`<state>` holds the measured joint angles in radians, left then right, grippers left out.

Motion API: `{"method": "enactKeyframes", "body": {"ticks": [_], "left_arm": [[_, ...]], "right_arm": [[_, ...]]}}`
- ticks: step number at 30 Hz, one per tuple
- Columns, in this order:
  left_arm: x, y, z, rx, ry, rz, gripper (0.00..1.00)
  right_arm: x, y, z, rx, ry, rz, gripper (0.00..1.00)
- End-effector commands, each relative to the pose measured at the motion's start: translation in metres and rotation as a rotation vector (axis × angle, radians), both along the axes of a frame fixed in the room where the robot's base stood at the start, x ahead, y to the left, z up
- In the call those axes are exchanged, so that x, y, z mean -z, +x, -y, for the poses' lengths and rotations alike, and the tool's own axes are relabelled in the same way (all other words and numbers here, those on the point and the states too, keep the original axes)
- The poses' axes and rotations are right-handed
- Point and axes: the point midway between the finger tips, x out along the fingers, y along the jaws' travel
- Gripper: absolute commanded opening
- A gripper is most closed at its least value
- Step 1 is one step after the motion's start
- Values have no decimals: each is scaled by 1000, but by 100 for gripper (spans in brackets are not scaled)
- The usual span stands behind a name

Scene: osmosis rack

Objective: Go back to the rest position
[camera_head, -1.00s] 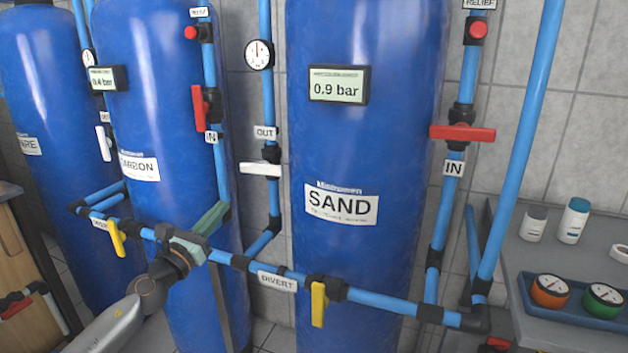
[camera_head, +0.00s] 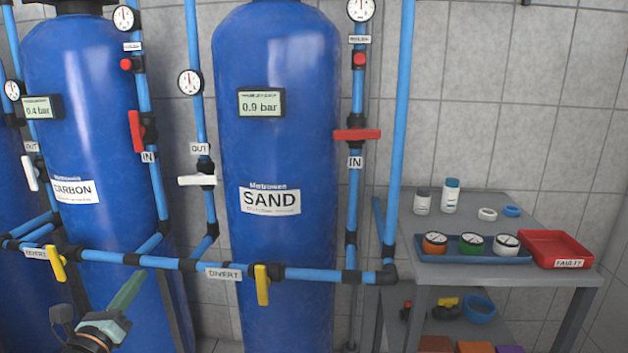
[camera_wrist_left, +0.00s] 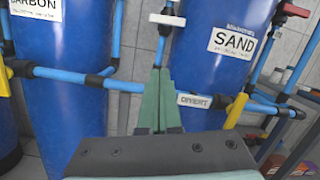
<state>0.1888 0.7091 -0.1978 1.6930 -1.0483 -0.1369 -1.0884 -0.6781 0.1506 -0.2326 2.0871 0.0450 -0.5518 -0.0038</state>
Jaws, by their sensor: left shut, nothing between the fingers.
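My left gripper (camera_head: 128,291) is at the lower left of the head view, in front of the carbon tank and below the blue divert pipe. Its green fingers are together with nothing between them. In the left wrist view the shut fingers (camera_wrist_left: 158,100) point toward the pipes between the carbon tank (camera_wrist_left: 65,70) and the sand tank (camera_wrist_left: 215,60). My right gripper is not in view.
The blue divert pipe (camera_head: 320,274) with yellow handles (camera_head: 262,285) crosses in front of the tanks. The sand tank's inlet has a red handle (camera_head: 357,135). A grey table (camera_head: 450,272) at right holds a gauge tray (camera_head: 440,257) and a red faulty tray (camera_head: 550,245).

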Motion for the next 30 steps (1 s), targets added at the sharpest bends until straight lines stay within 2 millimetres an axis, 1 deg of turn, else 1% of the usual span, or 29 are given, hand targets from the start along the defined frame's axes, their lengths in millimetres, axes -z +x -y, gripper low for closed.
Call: {"method": "enactKeyframes", "body": {"ticks": [1,2,3,5,6,8,9,11,12,14,15,19,20,21,23,24,26,30], "left_arm": [[25,-10,11,16,-151,-51,0],[38,-15,18,25,-245,-81,0],[57,-24,26,31,-375,-125,0],[87,-40,40,32,-579,-194,0],[108,-52,49,27,-727,-245,0],[140,-74,65,4,-966,-325,0],[161,-91,76,-22,-1134,-380,0],[191,-118,94,-75,-1389,-459,0],[209,-137,105,-120,-1550,-506,0],[231,-164,122,-194,-1774,-565,0],[244,-181,133,-249,-1909,-599,0],[273,-234,165,-438,-2295,-674,0],[278,-245,173,-483,-2377,-686,0],[283,-261,183,-550,-2480,-699,0],[289,-282,197,-654,-2634,-710,0],[292,-297,207,-730,-2733,-713,0],[272,-295,204,-726,-2734,-706,0],[251,-296,200,-730,-2727,-692,0]], "right_arm": [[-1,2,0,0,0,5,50],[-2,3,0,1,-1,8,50],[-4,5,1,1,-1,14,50],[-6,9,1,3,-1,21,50],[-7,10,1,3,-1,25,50],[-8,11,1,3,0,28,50],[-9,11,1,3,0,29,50],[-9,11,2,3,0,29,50],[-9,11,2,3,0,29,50],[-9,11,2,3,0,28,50],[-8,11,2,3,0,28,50],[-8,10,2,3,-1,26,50],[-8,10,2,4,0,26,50],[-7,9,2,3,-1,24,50],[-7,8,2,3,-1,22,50],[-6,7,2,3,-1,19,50],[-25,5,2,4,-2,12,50],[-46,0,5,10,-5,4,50]]}}
